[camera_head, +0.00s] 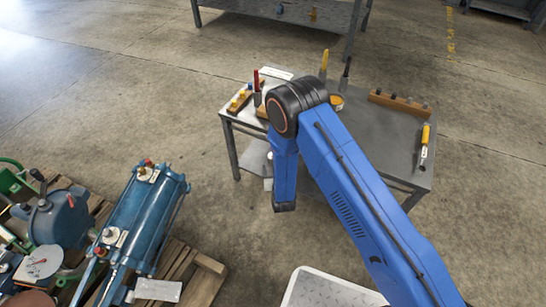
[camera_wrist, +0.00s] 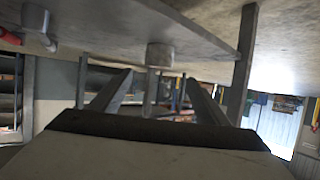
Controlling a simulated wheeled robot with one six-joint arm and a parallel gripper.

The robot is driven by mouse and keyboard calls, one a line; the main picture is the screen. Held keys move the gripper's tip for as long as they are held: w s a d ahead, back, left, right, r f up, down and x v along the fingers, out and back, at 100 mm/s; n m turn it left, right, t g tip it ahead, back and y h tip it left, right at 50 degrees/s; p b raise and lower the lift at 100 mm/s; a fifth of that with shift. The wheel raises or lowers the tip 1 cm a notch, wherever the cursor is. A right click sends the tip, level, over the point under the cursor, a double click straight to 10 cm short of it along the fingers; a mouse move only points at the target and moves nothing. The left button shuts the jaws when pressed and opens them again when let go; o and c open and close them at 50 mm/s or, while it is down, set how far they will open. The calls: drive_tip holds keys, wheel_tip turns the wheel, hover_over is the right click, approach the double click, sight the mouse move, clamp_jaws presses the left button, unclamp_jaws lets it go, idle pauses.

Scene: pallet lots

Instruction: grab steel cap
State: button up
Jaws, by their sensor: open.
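My gripper (camera_wrist: 160,78) shows in the wrist view as two grey fingers, spread apart with nothing between them. A short grey cylinder (camera_wrist: 162,55), which looks like the steel cap, is at the edge of a flat grey surface, just beyond and between the fingertips. The wrist view looks upside down, so the cylinder seems to hang from the surface. It does not appear to touch either finger. In the head view my blue arm reaches over the workbench (camera_head: 385,135) and hides part of it. I cannot make out the gripper or the cap there.
A red-handled tool (camera_head: 257,85), yellow-handled tools (camera_head: 324,64) and a wooden block (camera_head: 400,102) with dark pegs are on the bench. A yellow-handled tool (camera_head: 425,143) lies at its right. Blue machinery (camera_head: 155,210) rests on a pallet (camera_head: 207,275) at lower left. Floor between is clear.

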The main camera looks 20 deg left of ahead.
drive_tip(key=x, duration=0.9)
drive_tip(key=shift+w+a, duration=0.15)
drive_tip(key=shift+x, duration=2.85)
drive_tip(key=c, duration=1.3)
